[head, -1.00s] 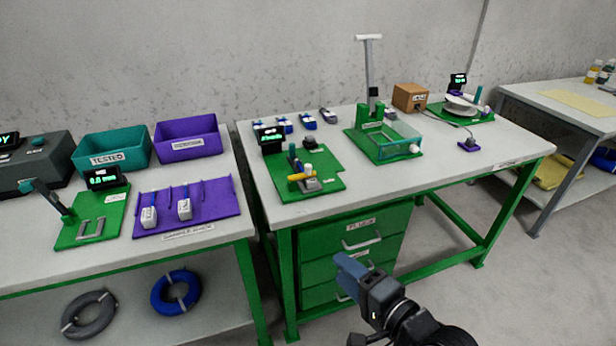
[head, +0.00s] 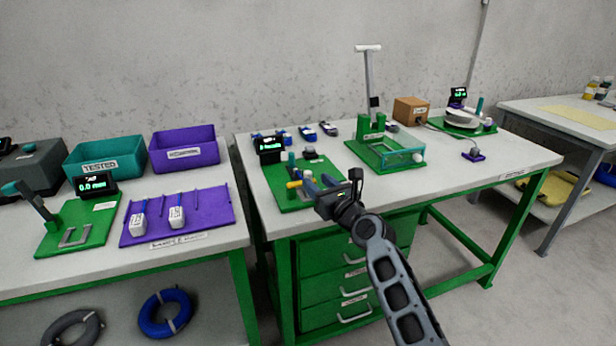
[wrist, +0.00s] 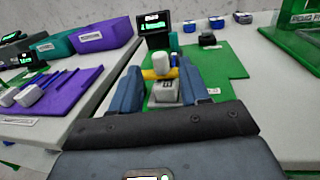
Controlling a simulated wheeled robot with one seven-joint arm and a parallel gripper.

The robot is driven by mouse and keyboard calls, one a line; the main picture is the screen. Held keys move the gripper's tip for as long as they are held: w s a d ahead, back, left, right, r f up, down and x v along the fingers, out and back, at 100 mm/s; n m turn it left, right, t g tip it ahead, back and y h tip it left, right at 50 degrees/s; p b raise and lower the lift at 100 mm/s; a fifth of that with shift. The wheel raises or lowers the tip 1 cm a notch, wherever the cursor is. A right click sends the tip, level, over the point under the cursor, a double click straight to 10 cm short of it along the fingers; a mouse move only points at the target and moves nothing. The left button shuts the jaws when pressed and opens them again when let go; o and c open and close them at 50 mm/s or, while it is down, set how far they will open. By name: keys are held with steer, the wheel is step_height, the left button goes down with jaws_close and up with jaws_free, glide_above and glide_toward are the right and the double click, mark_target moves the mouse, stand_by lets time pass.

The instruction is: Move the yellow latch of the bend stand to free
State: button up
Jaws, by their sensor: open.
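The bend stand is a green plate (head: 284,199) with a small lit display (head: 269,150), on the front left of the right-hand table. I cannot tell whether either finger touches anything. It also shows in the head view (head: 314,188), over the stand's front right.
A green fixture with a tall lever (head: 370,80) stands right of the bend stand. Several blue and white parts (head: 306,131) lie along the table's back. The left table holds a purple rack (head: 215,212) and two bins. Bare table lies between the stand and the fixture.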

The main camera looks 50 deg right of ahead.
mark_target(310, 176)
steer(key=b+x, duration=0.1)
steer(key=x, duration=0.4)
steer(key=shift+w+d, duration=0.15)
steer(key=shift+w, duration=0.25)
jaws_close()
